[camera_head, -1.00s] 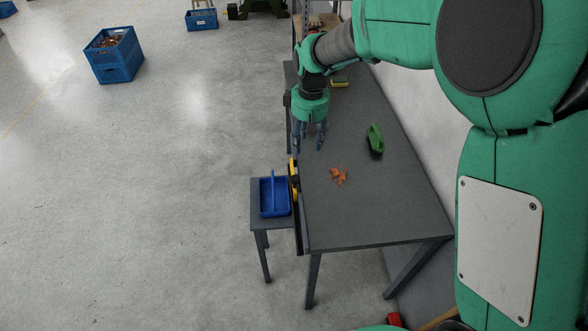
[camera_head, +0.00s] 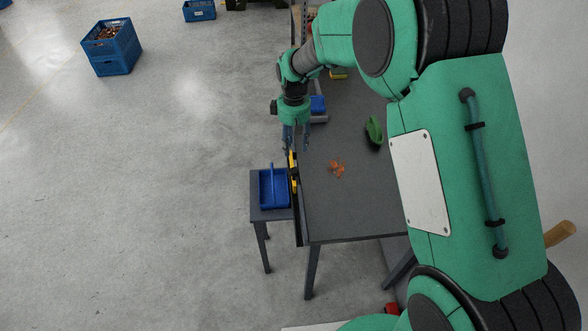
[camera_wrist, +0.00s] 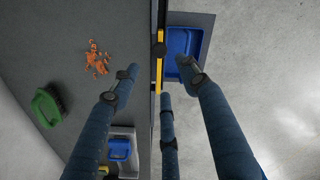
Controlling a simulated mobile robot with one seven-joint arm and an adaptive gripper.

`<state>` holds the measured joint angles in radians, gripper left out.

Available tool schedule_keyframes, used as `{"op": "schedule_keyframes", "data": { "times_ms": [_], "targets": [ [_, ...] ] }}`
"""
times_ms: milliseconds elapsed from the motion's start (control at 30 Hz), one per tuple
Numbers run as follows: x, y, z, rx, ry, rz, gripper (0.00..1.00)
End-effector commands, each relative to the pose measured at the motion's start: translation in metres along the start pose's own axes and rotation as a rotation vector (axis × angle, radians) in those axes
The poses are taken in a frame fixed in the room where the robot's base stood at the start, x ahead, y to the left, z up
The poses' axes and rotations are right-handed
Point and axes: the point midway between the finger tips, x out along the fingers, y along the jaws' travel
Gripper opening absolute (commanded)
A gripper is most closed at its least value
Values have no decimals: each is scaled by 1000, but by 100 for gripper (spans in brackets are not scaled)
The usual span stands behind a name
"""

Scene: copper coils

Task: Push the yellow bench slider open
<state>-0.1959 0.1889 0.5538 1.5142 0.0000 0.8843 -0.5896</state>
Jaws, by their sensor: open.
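The yellow slider (camera_head: 293,171) is a narrow yellow strip with black parts along the left edge of the grey bench (camera_head: 350,210). In the wrist view the yellow strip (camera_wrist: 159,75) runs along the bench edge, with a black knob-like part on it. My gripper (camera_head: 295,148) is open and empty, fingers pointing down near the far end of the slider. In the wrist view my gripper (camera_wrist: 158,78) has its fingers spread to both sides of the strip, with a third finger close beside it. I cannot tell whether any finger touches it.
A blue tray (camera_head: 266,194) stands on a small grey side table (camera_head: 270,215) left of the slider. Copper scraps (camera_head: 336,168) and a green brush (camera_head: 374,132) lie on the bench. A blue item (camera_head: 318,104) is farther back. Floor at left is open.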

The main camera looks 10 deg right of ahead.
Motion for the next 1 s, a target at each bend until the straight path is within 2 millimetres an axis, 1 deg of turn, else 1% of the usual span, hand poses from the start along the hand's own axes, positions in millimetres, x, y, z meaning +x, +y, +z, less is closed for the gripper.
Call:
{"op": "schedule_keyframes", "data": {
  "times_ms": [167, 267, 800, 1000],
  "targets": [
    [13, 0, 0, 0, -1, -1, 45],
    [24, 0, 1, 0, -2, -1, 45],
    [108, 0, 1, 0, -2, -1, 45],
    [128, 0, 1, 0, -1, -1, 45]
  ]
}}
